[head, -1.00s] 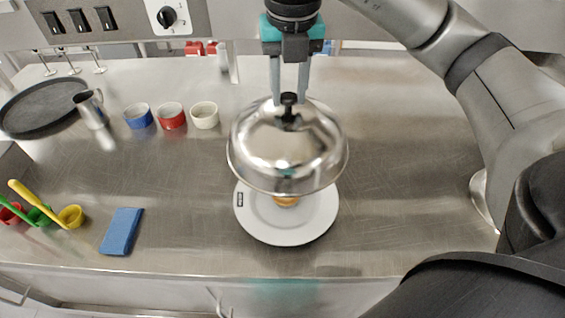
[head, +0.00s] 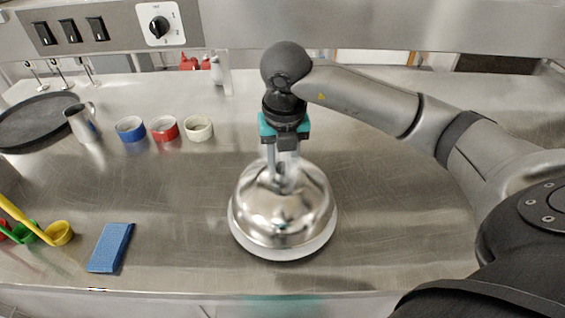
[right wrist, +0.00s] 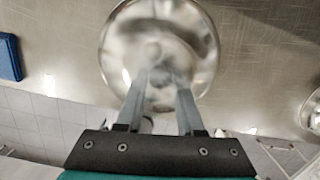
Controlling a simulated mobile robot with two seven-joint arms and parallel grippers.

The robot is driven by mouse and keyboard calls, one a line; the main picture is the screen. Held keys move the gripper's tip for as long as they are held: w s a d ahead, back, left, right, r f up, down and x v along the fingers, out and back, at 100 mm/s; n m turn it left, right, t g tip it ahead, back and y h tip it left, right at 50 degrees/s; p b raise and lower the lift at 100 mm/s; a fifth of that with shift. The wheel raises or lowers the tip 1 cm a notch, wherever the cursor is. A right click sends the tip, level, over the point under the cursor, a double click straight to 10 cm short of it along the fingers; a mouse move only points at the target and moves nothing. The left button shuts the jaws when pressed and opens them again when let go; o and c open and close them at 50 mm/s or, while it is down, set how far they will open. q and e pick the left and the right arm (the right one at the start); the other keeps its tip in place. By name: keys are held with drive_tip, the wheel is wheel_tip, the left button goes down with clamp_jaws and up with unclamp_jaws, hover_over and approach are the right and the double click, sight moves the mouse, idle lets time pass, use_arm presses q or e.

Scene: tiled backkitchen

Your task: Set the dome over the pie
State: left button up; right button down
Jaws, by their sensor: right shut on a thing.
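The shiny silver dome (head: 283,215) is over the white plate (head: 287,256) at the front middle of the counter. Only a strip of the plate's near rim shows below the dome. The pie is hidden under the dome. My right gripper (head: 284,184) is shut on the dome's knob from above. In the right wrist view, the fingers (right wrist: 160,88) reach down to the middle of the dome (right wrist: 192,40). The dome looks level and very low; I cannot tell whether its rim touches the plate. My left gripper is not in view.
A blue cloth (head: 111,247) and ladles (head: 58,232) lie at the left. Blue (head: 130,129), red (head: 165,128) and cream (head: 199,128) ramekins, a metal jug (head: 82,123) and a dark round tray (head: 35,121) stand farther back. The counter right of the plate is clear.

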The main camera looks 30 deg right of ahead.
sight(284, 182)
drive_tip(key=shift+f, duration=0.25)
drive_tip(key=shift+f+b, duration=0.5)
drive_tip(key=shift+b, duration=0.1)
drive_tip(key=c, duration=0.5)
unclamp_jaws()
drive_tip(key=shift+c, duration=0.2)
drive_tip(key=shift+r+p, duration=0.55)
drive_tip(key=shift+p, duration=0.05)
wheel_tip(284, 182, up, 12)
drive_tip(key=s+p, duration=0.1)
drive_tip(key=shift+s+a, duration=0.15)
drive_tip(key=shift+a, duration=0.15)
